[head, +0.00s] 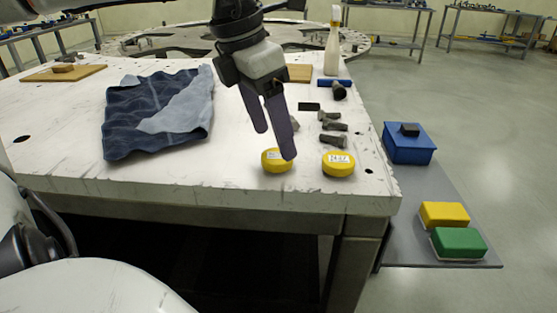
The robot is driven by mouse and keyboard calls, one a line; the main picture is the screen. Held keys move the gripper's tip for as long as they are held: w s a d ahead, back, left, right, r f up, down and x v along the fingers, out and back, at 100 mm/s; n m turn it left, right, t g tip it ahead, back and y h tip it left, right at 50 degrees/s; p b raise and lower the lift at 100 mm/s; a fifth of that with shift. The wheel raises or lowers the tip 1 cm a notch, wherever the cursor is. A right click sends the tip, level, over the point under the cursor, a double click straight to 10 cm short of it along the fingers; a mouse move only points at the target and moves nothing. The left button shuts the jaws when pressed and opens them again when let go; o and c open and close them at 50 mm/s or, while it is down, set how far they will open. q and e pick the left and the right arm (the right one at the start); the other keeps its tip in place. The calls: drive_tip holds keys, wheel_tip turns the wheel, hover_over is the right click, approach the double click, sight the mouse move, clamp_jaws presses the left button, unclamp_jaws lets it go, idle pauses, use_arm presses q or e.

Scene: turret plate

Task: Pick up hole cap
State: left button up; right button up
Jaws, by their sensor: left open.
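The left disc (275,161) is partly covered by my left gripper. The right disc (338,164) is fully in view, with printed characters on its label. My left gripper (277,144) comes down from above with its two dark fingers apart and nothing seen between them. One fingertip overlaps the left disc in the picture; I cannot tell whether it touches. My right gripper is not in view.
A dark blue cloth (155,112) lies left of the gripper on the white table (60,130). Several dark bolts (333,140) and a spray bottle (332,48) are right and behind. A lower grey shelf holds a blue box (408,146), a yellow block (444,214) and a green block (458,242).

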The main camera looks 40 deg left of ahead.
sight(277, 156)
use_arm(q)
drive_tip(key=x, duration=0.4)
drive_tip(key=shift+s+a+f, duration=0.1)
drive_tip(key=shift+s+a, duration=0.15)
drive_tip(key=shift+w+f, duration=0.2)
drive_tip(key=shift+f, duration=0.1)
drive_tip(key=c, duration=1.2)
drive_tip(key=shift+o, duration=0.2)
drive_tip(key=shift+r, duration=0.15)
